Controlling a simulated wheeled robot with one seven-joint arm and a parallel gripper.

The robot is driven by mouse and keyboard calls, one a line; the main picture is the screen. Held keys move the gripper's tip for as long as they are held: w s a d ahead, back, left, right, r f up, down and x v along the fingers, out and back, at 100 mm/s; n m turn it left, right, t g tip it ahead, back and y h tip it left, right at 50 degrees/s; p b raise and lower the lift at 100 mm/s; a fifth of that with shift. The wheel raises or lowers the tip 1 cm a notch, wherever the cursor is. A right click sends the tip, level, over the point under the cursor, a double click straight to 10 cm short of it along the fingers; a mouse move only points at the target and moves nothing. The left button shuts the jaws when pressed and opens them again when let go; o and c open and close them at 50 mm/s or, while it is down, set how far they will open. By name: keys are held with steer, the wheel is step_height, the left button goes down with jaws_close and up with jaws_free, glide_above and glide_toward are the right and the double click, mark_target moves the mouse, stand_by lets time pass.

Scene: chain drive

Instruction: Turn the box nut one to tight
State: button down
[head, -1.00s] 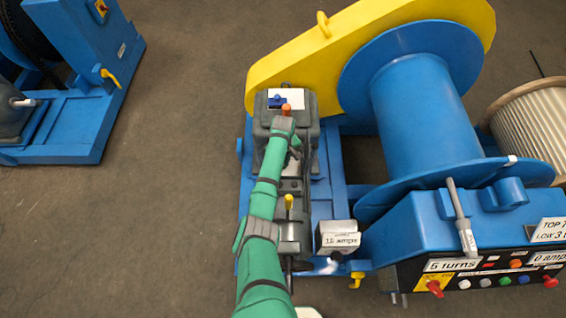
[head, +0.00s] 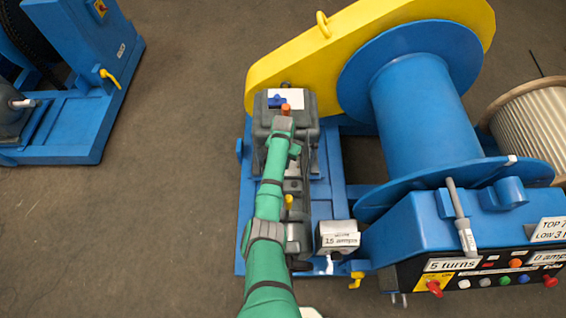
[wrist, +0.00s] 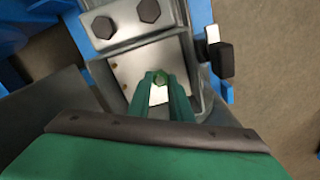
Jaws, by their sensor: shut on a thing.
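My gripper (wrist: 162,88) reaches down between green fingers in the wrist view, over a pale metal plate (wrist: 128,72) on a grey box. The fingers are closed on a small greenish nut (wrist: 160,78) at the plate. Most of the nut is hidden by the fingertips, and I cannot read which number it bears. Two dark hex heads, a left one (wrist: 103,27) and a right one (wrist: 148,11), sit on a grey bar beyond it. In the head view my arm covers the gripper and the nut, at the grey gearbox (head: 312,130).
A dark knob (wrist: 222,58) stands right of the plate. The blue drum (head: 420,110) and yellow chain guard (head: 300,50) stand behind and right of the gearbox. A control box (head: 455,225) is at lower right. Bare floor (head: 170,190) lies to the left.

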steer(key=m, duration=0.4)
steer(key=shift+m, duration=0.3)
steer(key=m, duration=0.4)
steer(key=shift+m, duration=0.3)
steer(key=m, duration=0.4)
steer(key=shift+m, duration=2.4)
steer(key=c, duration=1.6)
jaws_free()
steer(key=shift+s, duration=0.1)
step_height(320, 180, up, 11)
steer(key=shift+f, duration=0.1)
